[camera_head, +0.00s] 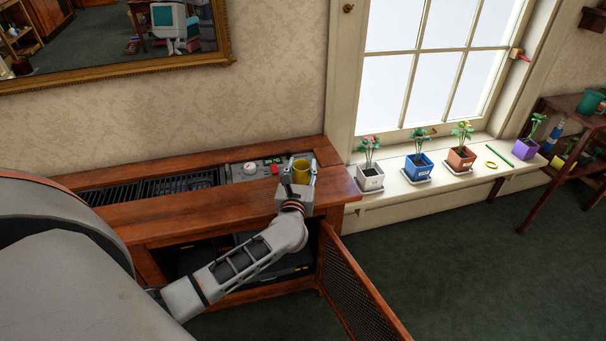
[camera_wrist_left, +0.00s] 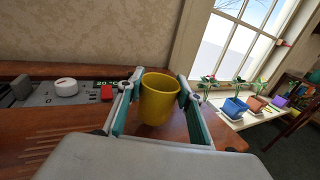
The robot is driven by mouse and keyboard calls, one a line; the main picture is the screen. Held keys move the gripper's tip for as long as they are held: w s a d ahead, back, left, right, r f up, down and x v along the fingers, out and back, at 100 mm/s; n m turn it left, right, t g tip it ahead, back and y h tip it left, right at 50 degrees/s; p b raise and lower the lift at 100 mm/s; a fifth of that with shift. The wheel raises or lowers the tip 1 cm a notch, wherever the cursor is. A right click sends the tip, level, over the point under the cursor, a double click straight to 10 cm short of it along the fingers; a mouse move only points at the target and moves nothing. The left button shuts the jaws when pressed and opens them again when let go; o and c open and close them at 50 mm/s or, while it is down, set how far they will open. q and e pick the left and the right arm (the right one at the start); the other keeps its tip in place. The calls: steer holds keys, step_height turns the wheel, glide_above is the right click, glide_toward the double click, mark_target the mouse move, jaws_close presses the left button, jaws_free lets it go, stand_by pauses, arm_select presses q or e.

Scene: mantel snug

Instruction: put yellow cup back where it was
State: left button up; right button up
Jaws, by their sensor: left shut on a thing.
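The yellow cup (camera_head: 301,168) is upright at the right end of the wooden cabinet top (camera_head: 230,207), beside the control panel. My left gripper (camera_head: 299,178) is shut on the cup. In the left wrist view the yellow cup (camera_wrist_left: 159,98) sits between the two fingers of the left gripper (camera_wrist_left: 153,103), one on each side. I cannot tell whether the cup's base touches the wood. My right gripper is not in view.
The control panel (camera_head: 250,170) has a white knob and a red button (camera_wrist_left: 107,93). An open mesh door (camera_head: 355,290) hangs at the cabinet's front right. A dark wooden shelf is far right.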

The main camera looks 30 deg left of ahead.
arm_select(q)
steer(key=shift+f+b, duration=0.35)
steer(key=shift+f, duration=0.95)
steer(key=o, duration=1)
steer(key=shift+r, duration=0.1)
